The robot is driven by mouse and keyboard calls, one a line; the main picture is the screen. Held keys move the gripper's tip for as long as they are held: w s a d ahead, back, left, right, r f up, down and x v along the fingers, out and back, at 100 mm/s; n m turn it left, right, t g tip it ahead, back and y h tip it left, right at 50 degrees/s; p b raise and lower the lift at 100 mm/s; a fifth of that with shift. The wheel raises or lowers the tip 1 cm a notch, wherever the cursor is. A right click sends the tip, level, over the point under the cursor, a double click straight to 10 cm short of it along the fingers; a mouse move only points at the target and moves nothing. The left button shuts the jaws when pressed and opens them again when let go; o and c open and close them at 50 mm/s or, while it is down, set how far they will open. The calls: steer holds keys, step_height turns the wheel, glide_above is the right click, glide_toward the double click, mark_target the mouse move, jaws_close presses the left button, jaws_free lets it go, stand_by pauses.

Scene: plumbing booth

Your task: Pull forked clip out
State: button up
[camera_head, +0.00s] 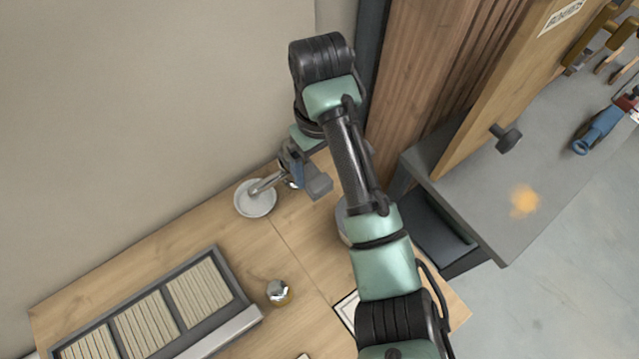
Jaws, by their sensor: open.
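My gripper (303,179) is at the end of my green and black arm, over the back of the wooden table. It is open, and its jaws are small and partly hidden by my own wrist. It is just right of a metal spout-like fitting (265,186), which rises from a round white dish or base (255,203). I cannot tell whether the jaws touch the fitting. I cannot make out the forked clip; it is too small or hidden behind my gripper.
The wooden table (240,236) carries a grey slatted tray (228,333) at front left and a small metal-topped piece (278,292). A wall is behind. Wooden panels (425,75) and a grey bench (540,165) with a blue tool (598,131) are at right.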

mark_target(320, 182)
step_height(320, 182, down, 3)
steer(key=shift+f+b, duration=0.1)
steer(key=shift+b, duration=0.75)
steer(key=shift+f, duration=1.2)
jaws_close()
